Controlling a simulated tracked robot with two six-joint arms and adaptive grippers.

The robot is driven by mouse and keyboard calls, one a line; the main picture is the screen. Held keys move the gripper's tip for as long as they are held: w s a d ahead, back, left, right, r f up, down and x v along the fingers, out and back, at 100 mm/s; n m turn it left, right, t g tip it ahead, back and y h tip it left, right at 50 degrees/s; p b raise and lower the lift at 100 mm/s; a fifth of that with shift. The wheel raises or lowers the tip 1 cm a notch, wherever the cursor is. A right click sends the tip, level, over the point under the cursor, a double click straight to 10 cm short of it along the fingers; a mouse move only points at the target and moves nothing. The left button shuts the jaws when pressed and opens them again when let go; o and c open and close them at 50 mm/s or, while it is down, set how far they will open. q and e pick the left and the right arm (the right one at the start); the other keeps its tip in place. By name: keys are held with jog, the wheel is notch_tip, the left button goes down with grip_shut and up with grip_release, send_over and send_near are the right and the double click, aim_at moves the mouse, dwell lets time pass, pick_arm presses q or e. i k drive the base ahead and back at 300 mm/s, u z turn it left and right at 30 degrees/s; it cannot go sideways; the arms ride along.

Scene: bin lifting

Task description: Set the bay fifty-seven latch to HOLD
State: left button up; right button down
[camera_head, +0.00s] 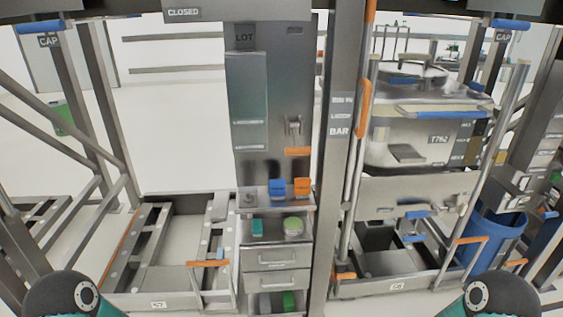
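The bay marked 57 is the low grey frame (180,300) at the lower left, with a white 57 plate (159,304) on its front edge. It holds no bin, and its rails and floor show. An orange-handled bar (207,264) stands at its front right corner, its orange top lying roughly level. It may be the latch. I cannot read a HOLD mark or tell its setting. Only rounded dark joints of my arms show at the bottom left and bottom right corners. Neither gripper shows, and no part of me is seen touching the bar.
A grey cabinet (277,240) with drawers and small coloured items stands between the bays. A similar bay (400,288) on the right holds a large metal bin (405,150) above its base. A blue barrel (490,238) is at the far right. Posts and slanted rails flank both bays.

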aim_at(294, 126)
jog(key=k, duration=0.55)
jog(key=z, duration=0.2)
jog(key=i, duration=0.75)
jog(key=u, duration=0.15)
jog(key=k, duration=0.6)
jog(key=z, duration=0.35)
jog(key=i, duration=1.7)
jog(key=u, duration=0.55)
